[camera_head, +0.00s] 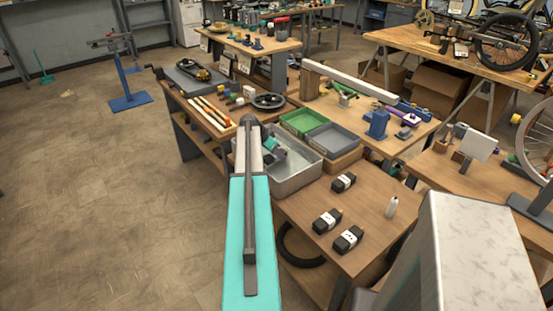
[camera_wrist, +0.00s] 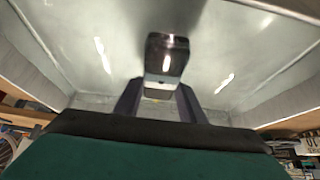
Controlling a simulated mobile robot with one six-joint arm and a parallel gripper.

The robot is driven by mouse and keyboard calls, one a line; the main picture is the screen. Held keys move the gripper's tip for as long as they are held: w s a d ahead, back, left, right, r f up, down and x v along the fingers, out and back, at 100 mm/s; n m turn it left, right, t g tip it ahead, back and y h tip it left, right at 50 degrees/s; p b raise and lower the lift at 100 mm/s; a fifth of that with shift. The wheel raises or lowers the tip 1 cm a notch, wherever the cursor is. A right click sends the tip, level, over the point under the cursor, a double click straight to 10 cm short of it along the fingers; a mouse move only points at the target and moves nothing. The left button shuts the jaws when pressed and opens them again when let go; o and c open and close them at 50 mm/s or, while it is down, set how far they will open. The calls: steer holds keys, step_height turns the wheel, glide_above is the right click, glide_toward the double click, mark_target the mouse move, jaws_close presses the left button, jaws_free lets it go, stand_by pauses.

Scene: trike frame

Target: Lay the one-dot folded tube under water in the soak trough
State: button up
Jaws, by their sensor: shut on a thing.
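The soak trough (camera_head: 298,184) is a grey metal basin on the wooden bench; its pale inside (camera_wrist: 75,45) with bright glints fills the wrist view. My gripper (camera_wrist: 157,98) is shut on a black folded tube (camera_wrist: 167,52) with a pale band, which shows between and beyond the dark fingers. In the head view my gripper (camera_head: 273,146) is at the trough, partly hidden by my arm, and the held tube cannot be made out. Its dots are not readable, and I cannot tell whether it touches the water. Other black folded tubes (camera_head: 343,182) with white bands lie on the bench, (camera_head: 326,221) and (camera_head: 348,239).
A green tray (camera_head: 303,120) and a grey tray (camera_head: 333,139) stand right behind the trough. A blue vise-like fixture (camera_head: 377,124) is on the bench behind.

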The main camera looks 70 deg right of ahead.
steer(key=shift+f, duration=1.15)
steer(key=shift+f, duration=0.15)
steer(key=o, duration=1.1)
steer(key=shift+r+p, duration=0.25)
steer(key=shift+p, duration=0.05)
steer(key=b+v, duration=0.2)
steer(key=v, duration=0.9)
steer(key=shift+w+a+r+b, duration=0.15)
steer(key=shift+r+b, duration=0.2)
